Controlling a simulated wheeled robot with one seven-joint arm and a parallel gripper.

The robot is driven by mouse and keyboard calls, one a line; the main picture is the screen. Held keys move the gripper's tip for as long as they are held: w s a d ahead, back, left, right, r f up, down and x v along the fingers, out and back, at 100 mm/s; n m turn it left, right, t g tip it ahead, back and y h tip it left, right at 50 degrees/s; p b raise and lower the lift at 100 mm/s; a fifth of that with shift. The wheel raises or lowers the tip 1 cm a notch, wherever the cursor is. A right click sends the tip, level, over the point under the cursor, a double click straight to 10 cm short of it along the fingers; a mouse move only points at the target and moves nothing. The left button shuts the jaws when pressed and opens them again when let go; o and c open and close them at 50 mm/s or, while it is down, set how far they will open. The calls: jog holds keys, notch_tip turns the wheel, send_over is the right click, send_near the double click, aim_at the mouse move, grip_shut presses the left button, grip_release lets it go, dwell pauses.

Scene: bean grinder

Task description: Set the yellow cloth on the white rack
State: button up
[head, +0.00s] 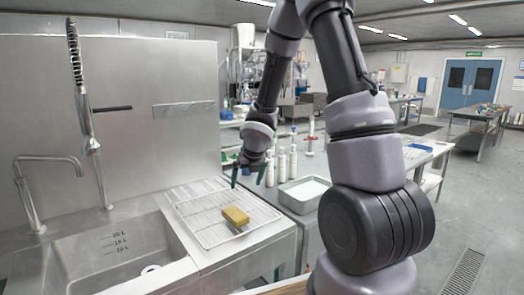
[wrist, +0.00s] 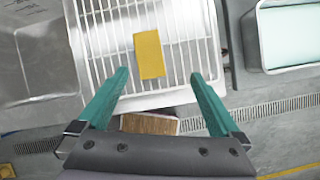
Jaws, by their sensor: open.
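The yellow cloth (head: 235,216) is a small folded block lying flat on the white rack (head: 194,211), toward the rack's front right part. In the wrist view the cloth (wrist: 149,54) lies on the bars of the rack (wrist: 103,52), with bare bars on both sides of it. My gripper (head: 249,178) is open and empty, pointing down above the back right part of the rack. In the wrist view its green fingers (wrist: 159,74) are spread wide, with the cloth seen beyond and between their tips. The gripper appears apart from the cloth.
A steel sink (head: 118,250) with a tap (head: 45,170) stands left of the rack. A metal tray (head: 304,193) and several white bottles (head: 281,166) stand to the right. A brown wooden piece (wrist: 150,124) shows below the rack's edge in the wrist view.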

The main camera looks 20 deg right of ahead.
jog(key=s+d+r+m+h, duration=0.1)
jog(key=s+d+r+m, duration=0.15)
jog(key=r+m, duration=0.4)
jog(key=s+d+r+m+t, duration=0.1)
jog(key=s+d+r+m, duration=0.1)
jog(key=s+r+m, duration=0.35)
jog(key=s+d+r+m+h, duration=0.1)
jog(key=s+d+r+m, duration=0.1)
jog(key=r+m, duration=0.65)
jog(key=s+a+r+m+y, duration=0.1)
jog(key=s+a+r+m, duration=0.1)
jog(key=s+m, duration=0.5)
jog(key=s+a+r+m+y, duration=0.2)
jog(key=s+r+m, duration=0.3)
jog(key=m, duration=0.8)
jog(key=s, duration=0.3)
jog(key=shift+t, duration=0.4)
jog(key=shift+w, duration=0.1)
